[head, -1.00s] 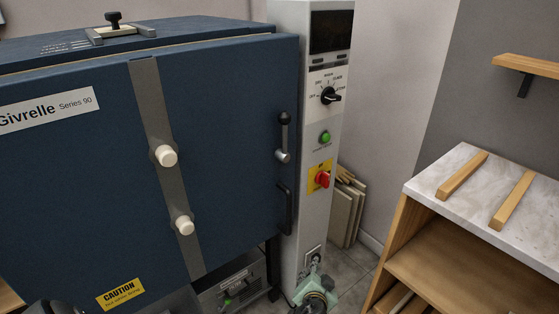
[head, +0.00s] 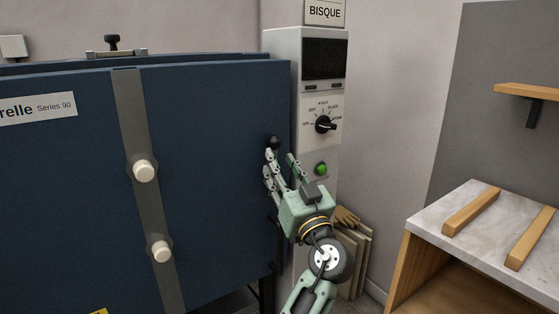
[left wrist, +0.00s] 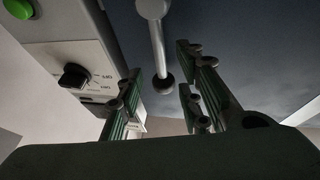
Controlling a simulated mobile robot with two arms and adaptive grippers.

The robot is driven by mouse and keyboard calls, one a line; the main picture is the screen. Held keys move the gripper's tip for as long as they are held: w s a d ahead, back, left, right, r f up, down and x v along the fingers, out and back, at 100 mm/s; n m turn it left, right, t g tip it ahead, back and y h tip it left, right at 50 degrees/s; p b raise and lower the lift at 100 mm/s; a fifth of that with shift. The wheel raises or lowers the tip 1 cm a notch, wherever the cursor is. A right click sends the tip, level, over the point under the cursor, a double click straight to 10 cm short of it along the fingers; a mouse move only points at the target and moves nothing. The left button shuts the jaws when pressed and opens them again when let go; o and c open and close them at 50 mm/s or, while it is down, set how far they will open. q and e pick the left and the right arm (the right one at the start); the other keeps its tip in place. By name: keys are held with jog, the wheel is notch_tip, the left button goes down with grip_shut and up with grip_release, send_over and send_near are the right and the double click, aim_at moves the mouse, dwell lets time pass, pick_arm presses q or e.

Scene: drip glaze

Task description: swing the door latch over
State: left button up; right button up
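The door latch (head: 274,142) is a short lever with a black ball knob, at the right edge of the blue kiln door (head: 215,170). Its knob points up; the gripper hides its lower part in the head view. In the left wrist view its grey rod (left wrist: 157,45) and dark knob show between the fingers. My left gripper (head: 280,157) is at the latch, fingers spread either side of it. In the left wrist view the gripper (left wrist: 160,68) is open, with gaps beside the rod. My right gripper is out of view.
The grey control column (head: 313,90), with a black dial (head: 324,124) and green button (head: 321,169), stands close to the right of the gripper. White knobs (head: 144,171) sit on the door's metal strip. A marble-topped shelf unit (head: 480,215) stands at the right.

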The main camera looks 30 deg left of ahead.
pick_arm(q)
jog(key=shift+x, duration=0.9)
jog(key=shift+c, duration=0.4)
jog(key=shift+s, duration=0.1)
jog(key=c, duration=0.7)
grip_shut()
